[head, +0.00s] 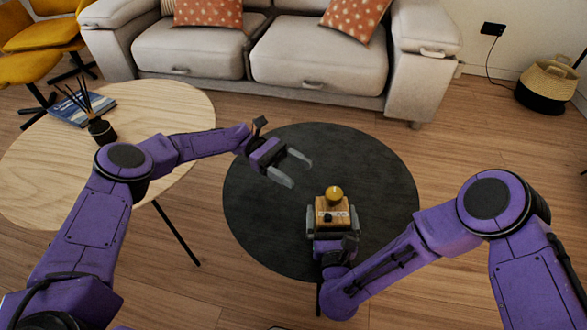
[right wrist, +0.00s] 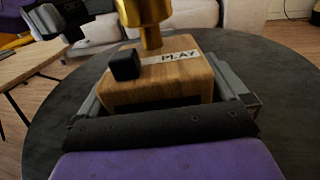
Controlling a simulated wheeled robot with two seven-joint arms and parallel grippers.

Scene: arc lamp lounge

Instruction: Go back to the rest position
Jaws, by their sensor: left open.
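My left gripper (head: 298,172) is open and empty, held above the round black table (head: 265,225). My right gripper (head: 332,220) has its fingers on both sides of a small wooden box (head: 330,205). The box has a gold knob on top, a black button and a label reading PLAY. The right wrist view shows the box (right wrist: 165,82) close up between the grey fingers, which look pressed against its sides. Whether the box touches the table is hidden by the gripper.
A light wooden table (head: 180,105) at left holds a blue book (head: 90,108) and a dark reed diffuser (head: 101,130). A beige sofa (head: 320,62) stands behind. A basket (head: 546,85) is at far right. Open floor lies right of the black table.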

